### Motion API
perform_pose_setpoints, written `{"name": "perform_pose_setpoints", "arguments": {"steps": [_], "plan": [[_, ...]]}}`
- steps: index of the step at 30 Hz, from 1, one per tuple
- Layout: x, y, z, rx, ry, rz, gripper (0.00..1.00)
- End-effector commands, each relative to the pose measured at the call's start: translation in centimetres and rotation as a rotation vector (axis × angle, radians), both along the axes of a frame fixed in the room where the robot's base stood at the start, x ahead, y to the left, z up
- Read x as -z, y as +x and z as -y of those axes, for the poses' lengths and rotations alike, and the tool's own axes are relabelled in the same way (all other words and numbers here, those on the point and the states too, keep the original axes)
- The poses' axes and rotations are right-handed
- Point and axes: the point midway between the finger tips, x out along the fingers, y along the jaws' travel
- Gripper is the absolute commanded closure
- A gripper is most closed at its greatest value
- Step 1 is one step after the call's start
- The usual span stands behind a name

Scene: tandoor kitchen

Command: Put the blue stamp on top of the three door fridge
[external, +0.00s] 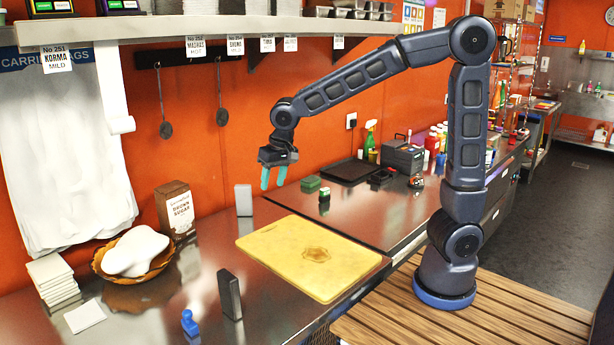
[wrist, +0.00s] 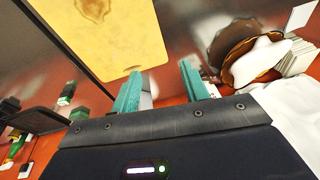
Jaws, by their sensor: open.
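A small blue stamp (external: 190,323) with a rounded knob stands upright on the steel counter near the front edge of the external view. My gripper (external: 273,178) hangs above the back of the counter, near the orange wall, with its teal fingers pointing down. It is open and empty, well above and to the right of the stamp. The fingers also show apart in the wrist view (wrist: 163,85), where I cannot make out the blue stamp. I cannot identify a three door fridge in either view.
A dark upright block (external: 230,295) stands right beside the stamp. A yellow cutting board (external: 290,265), a grey block (external: 244,200), a brown sugar box (external: 175,208), a basket with a white lump (external: 135,252) and stacked white tiles (external: 52,280) share the counter. A shelf (external: 200,27) runs above.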

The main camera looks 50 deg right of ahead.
Motion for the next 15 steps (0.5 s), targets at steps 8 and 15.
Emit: {"name": "perform_pose_setpoints", "arguments": {"steps": [8, 15], "plan": [[-3.4, -2.7, 10.8, -0.006, 0.031, 0.023, 0.55], [-5.0, -6.8, 18.2, -0.017, 0.032, 0.063, 0.55]]}}
